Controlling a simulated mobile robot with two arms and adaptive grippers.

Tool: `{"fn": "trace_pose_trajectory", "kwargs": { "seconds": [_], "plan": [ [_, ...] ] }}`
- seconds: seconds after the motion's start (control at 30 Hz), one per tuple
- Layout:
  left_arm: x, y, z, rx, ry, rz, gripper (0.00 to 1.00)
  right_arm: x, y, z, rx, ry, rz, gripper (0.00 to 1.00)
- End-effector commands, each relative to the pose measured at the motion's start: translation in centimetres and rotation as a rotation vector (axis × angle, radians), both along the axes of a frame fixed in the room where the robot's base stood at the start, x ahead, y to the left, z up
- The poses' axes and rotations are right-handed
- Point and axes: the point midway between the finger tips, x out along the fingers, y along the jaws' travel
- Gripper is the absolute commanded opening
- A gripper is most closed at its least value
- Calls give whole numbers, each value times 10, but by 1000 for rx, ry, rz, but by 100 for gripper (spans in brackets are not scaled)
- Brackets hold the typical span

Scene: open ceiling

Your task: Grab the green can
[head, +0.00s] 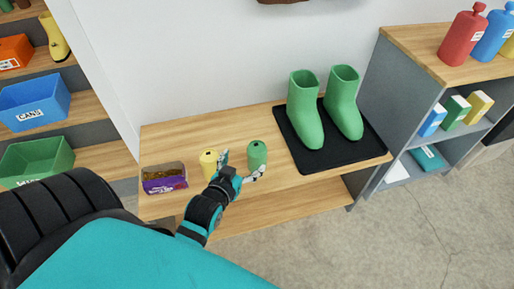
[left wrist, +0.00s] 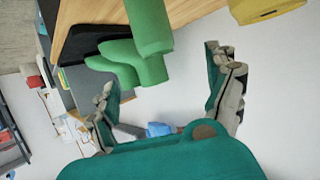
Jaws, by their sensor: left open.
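The green can (head: 257,155) stands upright on the wooden bench, right of the yellow can (head: 209,163). My left gripper (head: 242,166) is open and empty, low in front of the green can, with one finger on the yellow can's side and the other near the green can's front. In the left wrist view the green can (left wrist: 149,27) shows at the top, beyond the spread fingers of my left gripper (left wrist: 160,84). The yellow can (left wrist: 262,8) is at the top right there. My right gripper is not in view.
Green boots (head: 306,112) stand on a black mat (head: 312,158) at the right of the wooden bench (head: 180,130). A purple box (head: 164,184) sits at its left end. Shelves with an orange crate, a blue crate (head: 35,103) and a green crate stand at the left. A grey shelf (head: 400,85) stands right.

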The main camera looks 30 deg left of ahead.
Motion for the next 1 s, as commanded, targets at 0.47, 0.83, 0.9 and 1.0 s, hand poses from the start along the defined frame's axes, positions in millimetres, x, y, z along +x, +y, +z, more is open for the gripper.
{"fn": "trace_pose_trajectory", "kwargs": {
  "seconds": [0.47,0.83,0.9,1.0],
  "plan": [
    [83,18,-37,0,0,-1,88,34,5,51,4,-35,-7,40],
    [111,22,-54,0,-1,-1,88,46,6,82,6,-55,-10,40],
    [119,23,-58,0,-2,-1,88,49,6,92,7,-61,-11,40],
    [129,26,-62,1,-1,-1,88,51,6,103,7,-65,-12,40]
  ]
}}
